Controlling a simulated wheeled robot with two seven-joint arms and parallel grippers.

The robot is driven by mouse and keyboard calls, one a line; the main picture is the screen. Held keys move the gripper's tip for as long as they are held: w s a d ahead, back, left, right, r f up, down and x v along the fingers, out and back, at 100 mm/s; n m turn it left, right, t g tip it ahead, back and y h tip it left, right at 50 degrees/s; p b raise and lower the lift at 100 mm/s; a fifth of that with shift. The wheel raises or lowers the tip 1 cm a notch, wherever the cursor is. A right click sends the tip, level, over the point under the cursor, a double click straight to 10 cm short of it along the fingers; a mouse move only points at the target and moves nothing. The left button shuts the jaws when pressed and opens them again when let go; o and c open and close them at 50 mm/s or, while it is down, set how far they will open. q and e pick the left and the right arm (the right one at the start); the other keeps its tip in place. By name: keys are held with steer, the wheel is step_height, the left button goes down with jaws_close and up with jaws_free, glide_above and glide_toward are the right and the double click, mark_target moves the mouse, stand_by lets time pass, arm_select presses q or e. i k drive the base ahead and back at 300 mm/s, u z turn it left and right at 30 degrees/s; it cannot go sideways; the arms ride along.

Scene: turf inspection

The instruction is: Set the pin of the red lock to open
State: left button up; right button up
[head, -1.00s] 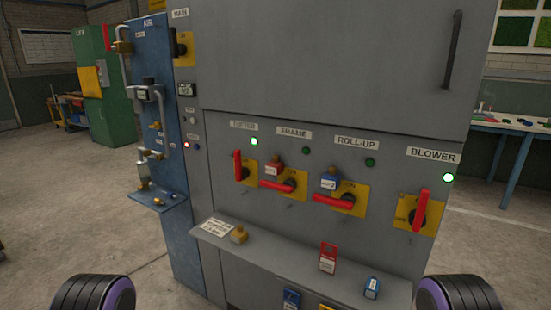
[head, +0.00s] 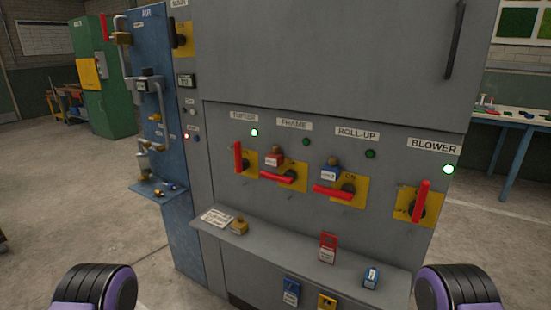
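A red lock (head: 274,155) with a white label sits at the red-handled switch under the FRAME sign, on the grey cabinet. Its handle (head: 277,177) lies roughly level. Another red item (head: 327,248) with a white label stands on the cabinet's shelf; I cannot tell whether it is a lock or a tag. No pin can be made out on either at this size. Only purple and black rounded parts of my two arms show at the lower left and lower right corners, apart from the cabinet. My gripper fingers are out of view.
A blue lock (head: 330,172) sits at the ROLL-UP switch. The blue air panel (head: 175,110) with pipes stands left. The floor at the left is mostly clear.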

mark_target(276, 149)
steer(key=u, duration=1.45)
steer(key=i, duration=0.75)
steer(key=z, duration=2.4)
